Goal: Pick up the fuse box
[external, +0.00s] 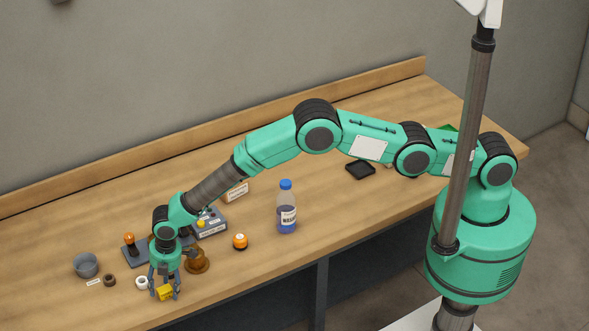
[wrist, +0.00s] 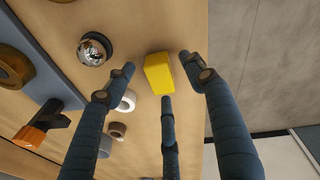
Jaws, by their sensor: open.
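A small yellow block (external: 165,293), the likely fuse box, lies on the wooden table near its front edge. It also shows in the wrist view (wrist: 158,74), near the top middle. My three-fingered gripper (external: 164,286) points down over it with the fingers spread. In the wrist view my gripper (wrist: 160,76) has one finger to the left of the block, one to the right and one below it. The fingers look open, and I cannot tell whether any touches the block. Its lower sides are partly hidden.
A white ring (external: 142,283), a brown ring (external: 109,281) and a grey cup (external: 86,265) stand left of my gripper. An amber roll (external: 198,262), an orange-topped jar (external: 240,241) and a blue-capped bottle (external: 287,212) stand right. A grey control box (external: 211,224) is behind.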

